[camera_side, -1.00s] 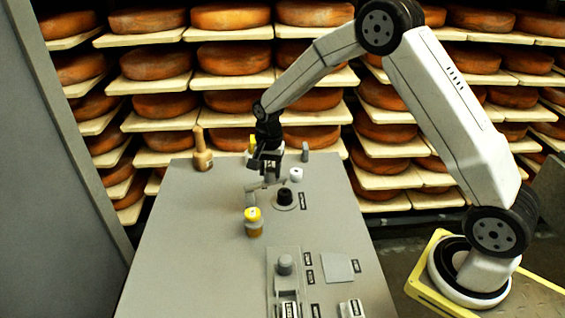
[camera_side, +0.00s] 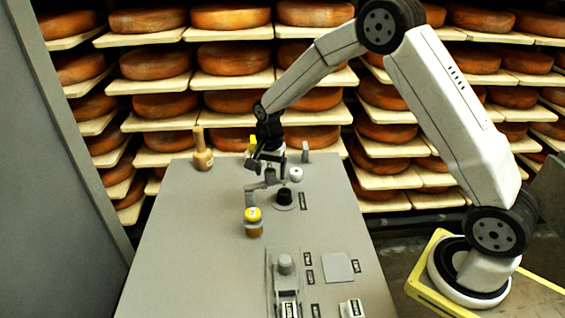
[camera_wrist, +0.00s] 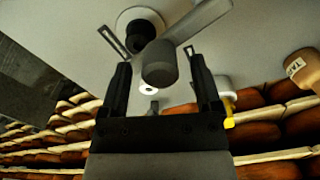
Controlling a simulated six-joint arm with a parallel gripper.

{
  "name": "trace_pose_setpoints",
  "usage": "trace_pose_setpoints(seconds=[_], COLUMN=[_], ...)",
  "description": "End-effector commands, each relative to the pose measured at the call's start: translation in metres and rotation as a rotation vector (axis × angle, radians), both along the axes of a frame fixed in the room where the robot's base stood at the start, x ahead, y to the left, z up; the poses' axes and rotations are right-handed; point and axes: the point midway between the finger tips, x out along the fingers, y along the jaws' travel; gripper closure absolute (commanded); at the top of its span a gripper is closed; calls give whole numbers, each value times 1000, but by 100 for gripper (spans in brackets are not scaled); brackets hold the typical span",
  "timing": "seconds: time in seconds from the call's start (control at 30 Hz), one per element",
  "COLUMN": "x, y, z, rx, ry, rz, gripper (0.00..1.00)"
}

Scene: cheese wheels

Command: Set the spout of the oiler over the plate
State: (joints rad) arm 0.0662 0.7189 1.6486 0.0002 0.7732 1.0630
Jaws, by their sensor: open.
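The oiler looks to be the grey swing piece in the middle of the table; its flat arm (camera_side: 262,187) reaches left to a downturned end I take for the spout (camera_side: 250,198). An upright grey knob (camera_side: 269,176) stands by the arm. In the wrist view the knob (camera_wrist: 158,65) sits between my open fingers, with the arm (camera_wrist: 203,20) running to the upper right. My gripper (camera_wrist: 160,75) shows gaps on both sides of the knob; in the side view it (camera_side: 268,166) is just above it. A flat grey square plate (camera_side: 340,267) lies nearer the front.
A black knob (camera_side: 285,196) on a grey disc stands close to the arm. A yellow-capped jar (camera_side: 253,224) stands in front of the spout. A white piece (camera_side: 296,174), a grey post (camera_side: 305,152) and a tan bottle (camera_side: 203,152) stand farther back. The left front is clear.

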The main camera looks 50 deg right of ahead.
Motion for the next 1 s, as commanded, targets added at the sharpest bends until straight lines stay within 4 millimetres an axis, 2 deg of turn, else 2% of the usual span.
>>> trace_pose_setpoints(seconds=[0.27,0.7,1.0], x=[0,1,0], y=[0,0,0], z=[8,61,78], rx=[0,-1,0], ry=[-1,-4,0], rz=[1,0,0], gripper=[19,19,19])
